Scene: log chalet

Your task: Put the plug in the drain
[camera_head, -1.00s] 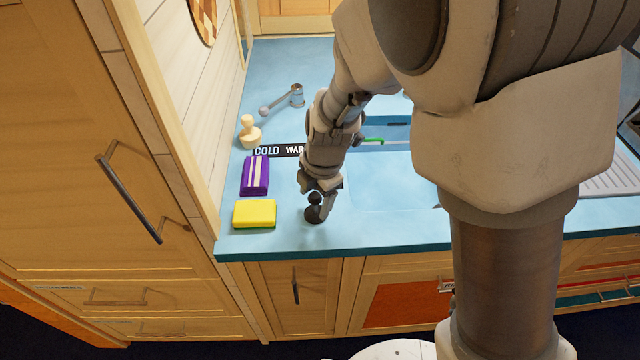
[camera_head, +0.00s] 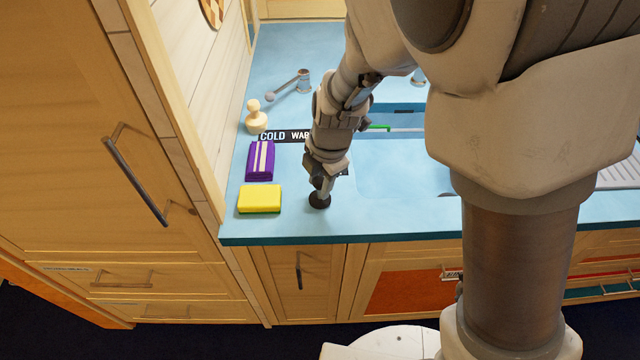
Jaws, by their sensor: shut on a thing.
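The plug (camera_head: 319,201) is a small black round piece on the blue counter, to the right of the yellow sponge. My gripper (camera_head: 321,187) points down from above it and is shut on its upper part, which the fingers largely hide. The plug looks to be at or just over the counter surface; I cannot tell whether it touches. The sink (camera_head: 395,172) is to the right of the gripper, partly behind my arm. The drain itself is not visible.
A yellow sponge (camera_head: 260,198), a purple packet (camera_head: 260,161) and a cream wooden stamp-like item (camera_head: 256,117) stand along the left. A metal tap lever (camera_head: 289,86) is at the back. A label strip (camera_head: 272,136) lies behind my gripper.

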